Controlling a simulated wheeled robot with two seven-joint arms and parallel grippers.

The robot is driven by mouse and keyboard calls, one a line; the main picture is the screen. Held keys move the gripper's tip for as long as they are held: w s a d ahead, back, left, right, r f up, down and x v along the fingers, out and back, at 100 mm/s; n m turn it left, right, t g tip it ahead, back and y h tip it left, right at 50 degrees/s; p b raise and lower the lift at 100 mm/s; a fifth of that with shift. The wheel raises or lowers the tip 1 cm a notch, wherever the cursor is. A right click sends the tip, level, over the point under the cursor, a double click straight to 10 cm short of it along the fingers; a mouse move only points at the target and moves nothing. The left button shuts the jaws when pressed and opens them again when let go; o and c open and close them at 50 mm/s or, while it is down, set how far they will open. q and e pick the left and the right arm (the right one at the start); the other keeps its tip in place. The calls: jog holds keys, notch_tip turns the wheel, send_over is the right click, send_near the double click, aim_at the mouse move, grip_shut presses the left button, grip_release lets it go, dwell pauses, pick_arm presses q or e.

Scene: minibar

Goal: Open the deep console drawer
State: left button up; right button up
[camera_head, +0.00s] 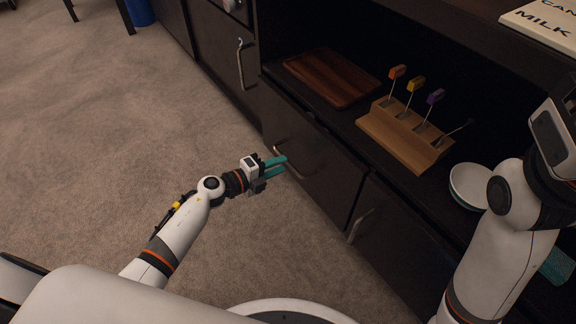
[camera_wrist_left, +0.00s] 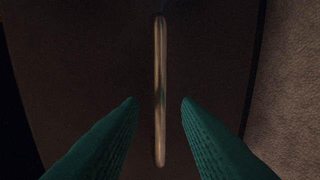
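The console's dark drawer front (camera_head: 312,165) with a metal bar handle (camera_head: 283,158) is in the middle of the head view. My left gripper (camera_head: 280,167) has its teal fingers pointed at this handle. In the left wrist view the handle (camera_wrist_left: 160,90) runs lengthwise between the two open fingertips (camera_wrist_left: 159,100), with a gap on each side. The drawer looks shut.
A wooden board (camera_head: 332,77) and a wooden block with several coloured-handled picks (camera_head: 405,135) sit on the console shelf. A white bowl (camera_head: 468,187) stands further right. Another front has a handle (camera_head: 358,226) nearby. Carpet (camera_head: 110,110) is clear at left.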

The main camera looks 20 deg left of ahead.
aim_at(288, 162)
pick_arm(q)
jog(key=shift+b+x, duration=0.55)
jog(key=shift+x, duration=1.35)
grip_shut()
